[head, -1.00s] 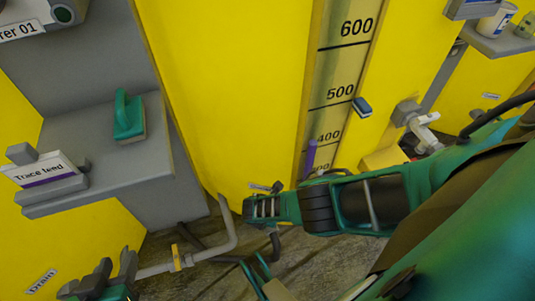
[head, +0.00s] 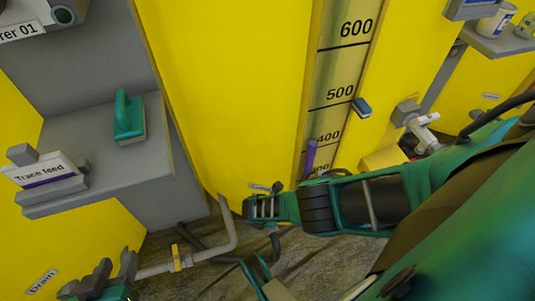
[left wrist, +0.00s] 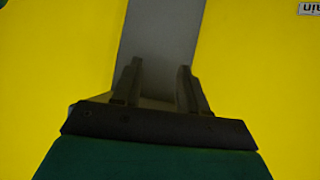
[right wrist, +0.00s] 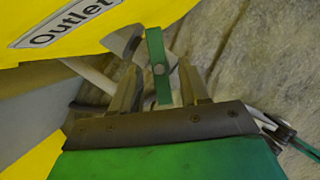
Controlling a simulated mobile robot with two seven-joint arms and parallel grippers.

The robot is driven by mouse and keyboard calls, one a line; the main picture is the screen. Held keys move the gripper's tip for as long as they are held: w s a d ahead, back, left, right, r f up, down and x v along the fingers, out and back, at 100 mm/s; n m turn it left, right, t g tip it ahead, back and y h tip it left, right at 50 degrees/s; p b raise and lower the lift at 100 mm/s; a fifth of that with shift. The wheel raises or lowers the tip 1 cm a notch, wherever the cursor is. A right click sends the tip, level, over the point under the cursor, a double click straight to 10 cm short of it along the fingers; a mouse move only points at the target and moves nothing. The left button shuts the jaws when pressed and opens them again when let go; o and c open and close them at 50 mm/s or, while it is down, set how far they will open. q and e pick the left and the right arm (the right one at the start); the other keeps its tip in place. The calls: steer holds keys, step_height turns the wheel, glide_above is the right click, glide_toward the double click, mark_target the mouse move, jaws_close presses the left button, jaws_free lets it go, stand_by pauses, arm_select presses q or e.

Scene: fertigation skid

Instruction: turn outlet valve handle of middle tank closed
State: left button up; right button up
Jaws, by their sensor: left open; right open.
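The yellow middle tank (head: 225,90) with its level scale fills the centre of the head view. In the right wrist view, a green valve handle (right wrist: 158,65) with a round bolt stands below the "Outlet" label (right wrist: 70,20). My right gripper (right wrist: 160,78) is open, with one finger on each side of this handle in that view; I cannot tell whether they touch it. In the head view my right arm covers the outlet area, and the handle cannot be made out. My left gripper (head: 115,268) is open and empty at the lower left, also seen in the left wrist view (left wrist: 158,72).
A grey shelf (head: 110,165) at the left holds a teal-handled block (head: 129,116) and a "Trace feed" sign (head: 45,175). A grey pipe (head: 215,250) with a yellow band runs low beside the tank. Another valve (head: 415,120) sits at the right.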

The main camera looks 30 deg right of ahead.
arm_select(q)
step_height(320, 180, up, 8)
steer(key=a+p, duration=0.2)
steer(key=p, duration=0.9)
steer(key=shift+s+r+y+p, duration=0.15)
steer(key=shift+s+y+p, duration=0.15)
steer(key=shift+s+y, duration=0.15)
arm_select(e)
steer(key=v, duration=1.2)
steer(key=shift+r, duration=0.35)
arm_select(q)
steer(key=shift+d, duration=0.1)
arm_select(e)
steer(key=shift+s+a, duration=0.15)
steer(key=shift+c, duration=0.3)
